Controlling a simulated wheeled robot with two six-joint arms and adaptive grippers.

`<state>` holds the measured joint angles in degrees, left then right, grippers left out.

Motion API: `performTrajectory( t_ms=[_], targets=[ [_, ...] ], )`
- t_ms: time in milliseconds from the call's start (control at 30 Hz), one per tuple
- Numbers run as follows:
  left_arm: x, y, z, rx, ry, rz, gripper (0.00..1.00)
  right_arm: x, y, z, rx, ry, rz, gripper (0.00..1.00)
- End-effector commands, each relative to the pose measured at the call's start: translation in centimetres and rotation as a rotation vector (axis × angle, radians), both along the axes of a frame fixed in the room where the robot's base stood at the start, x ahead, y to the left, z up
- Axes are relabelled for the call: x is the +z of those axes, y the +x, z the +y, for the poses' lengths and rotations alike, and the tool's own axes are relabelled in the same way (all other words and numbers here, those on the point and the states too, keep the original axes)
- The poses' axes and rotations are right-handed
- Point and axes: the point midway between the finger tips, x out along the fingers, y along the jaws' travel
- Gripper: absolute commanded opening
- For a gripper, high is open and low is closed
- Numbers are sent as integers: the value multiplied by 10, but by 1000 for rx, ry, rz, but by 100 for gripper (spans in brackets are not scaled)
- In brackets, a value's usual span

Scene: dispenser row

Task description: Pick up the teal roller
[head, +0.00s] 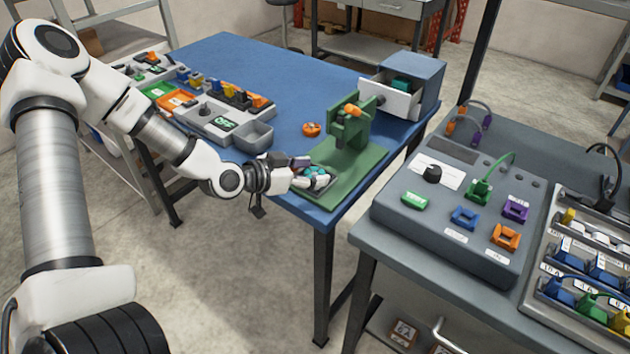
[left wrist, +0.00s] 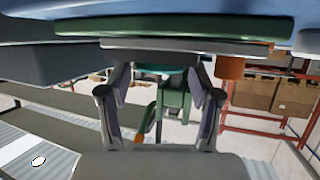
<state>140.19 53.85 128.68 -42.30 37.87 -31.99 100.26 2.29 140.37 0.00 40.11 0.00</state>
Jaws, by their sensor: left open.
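The teal roller (head: 316,170) sits in a small grey tray (head: 330,186) at the near end of the green press base, partly hidden by my left gripper. My left gripper (head: 312,174) reaches in from the left at the table's front edge, its fingers open at the roller. In the left wrist view, which looks upside down, the teal roller (left wrist: 165,70) shows as a thin strip under the tray (left wrist: 180,46), between the spread fingertips (left wrist: 160,76). Contact cannot be told. My right gripper is not in view.
The green press (head: 349,130) with an orange handle stands just behind the roller. An orange round piece (head: 312,129) lies left of it. An open drawer (head: 392,100) is behind. A grey console (head: 450,215) stands right.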

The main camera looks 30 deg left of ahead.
Motion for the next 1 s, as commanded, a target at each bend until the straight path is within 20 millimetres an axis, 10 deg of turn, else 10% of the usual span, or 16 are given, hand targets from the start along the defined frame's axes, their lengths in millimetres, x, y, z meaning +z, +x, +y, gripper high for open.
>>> performTrajectory(
  t_ms=[100,233,600,1000],
  targets=[
    [1,0,0,0,0,0,64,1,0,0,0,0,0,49],
    [1,0,0,0,0,0,18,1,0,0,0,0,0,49],
    [7,0,0,1,0,-2,16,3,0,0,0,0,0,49],
    [94,0,0,1,-1,-4,16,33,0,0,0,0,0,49]
  ],
)
